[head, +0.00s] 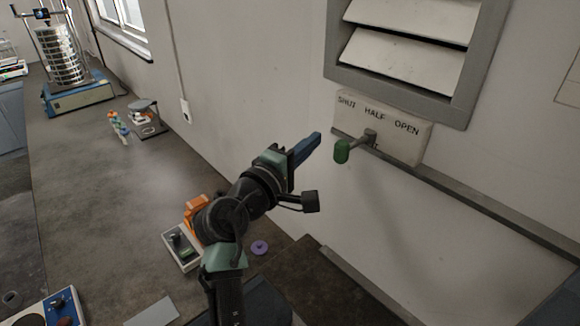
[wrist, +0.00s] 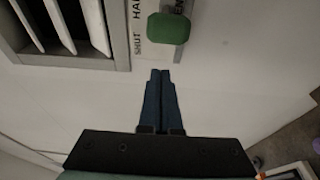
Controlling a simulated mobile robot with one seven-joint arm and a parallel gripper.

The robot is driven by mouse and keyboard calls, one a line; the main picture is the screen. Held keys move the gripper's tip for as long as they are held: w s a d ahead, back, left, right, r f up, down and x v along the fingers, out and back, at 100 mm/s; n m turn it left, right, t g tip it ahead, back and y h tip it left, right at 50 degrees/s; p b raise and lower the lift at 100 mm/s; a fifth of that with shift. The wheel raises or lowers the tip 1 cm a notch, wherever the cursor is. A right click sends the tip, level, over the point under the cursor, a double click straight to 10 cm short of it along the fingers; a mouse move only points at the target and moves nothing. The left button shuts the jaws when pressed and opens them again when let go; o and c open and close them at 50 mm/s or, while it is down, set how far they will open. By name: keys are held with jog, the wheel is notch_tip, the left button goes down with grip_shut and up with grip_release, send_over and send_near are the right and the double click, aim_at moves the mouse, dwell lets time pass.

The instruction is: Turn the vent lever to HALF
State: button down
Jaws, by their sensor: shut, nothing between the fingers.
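The vent lever's green knob (head: 342,150) sits on a short grey arm that juts left and a little down from its pivot on the pale label plate (head: 410,146). The plate reads SHUT, HALF, OPEN from left to right. The knob hangs below the SHUT word in the head view; I cannot tell exactly which mark the lever points to. My gripper (head: 317,137) is shut and empty, its blue fingers just left of the knob and apart from it. In the wrist view the knob (wrist: 168,28) is beyond the shut fingertips (wrist: 160,72), near SHUT and covering part of the plate.
A grey-framed louvre vent (head: 405,55) is above the plate. A grey rail (head: 480,203) runs along the wall below it. The bench (head: 110,190) at left holds a sieve stack (head: 60,55) and a purple ring (head: 259,247). The wall below the lever is clear.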

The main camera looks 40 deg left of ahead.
jog(key=s+d+b, duration=0.3)
jog(key=s+d, duration=0.3)
jog(key=s, duration=0.2)
jog(key=w+d+r+m+t+b, duration=0.1)
jog(key=w+d+r+m+t, duration=0.25)
jog(key=d+r+m, duration=0.75)
jog(key=s+d+r+m+t+h, duration=0.1)
jog(key=s+d+r+m+t, duration=0.1)
jog(key=d+r, duration=0.3)
jog(key=s+d+r+m+t+h+b, duration=0.1)
jog(key=s+d+r+m+t, duration=0.1)
jog(key=d+r, duration=0.4)
jog(key=s+d+r+m+t+h, duration=0.1)
jog(key=s+d+r+m+t, duration=0.1)
jog(key=s+d+r+m, duration=0.2)
jog(key=shift+s+d+r+m, duration=0.35)
jog(key=shift+d+r+m, duration=0.15)
jog(key=shift+d+r, duration=0.35)
jog(key=shift+d+h, duration=0.15)
jog(key=shift+h, duration=0.15)
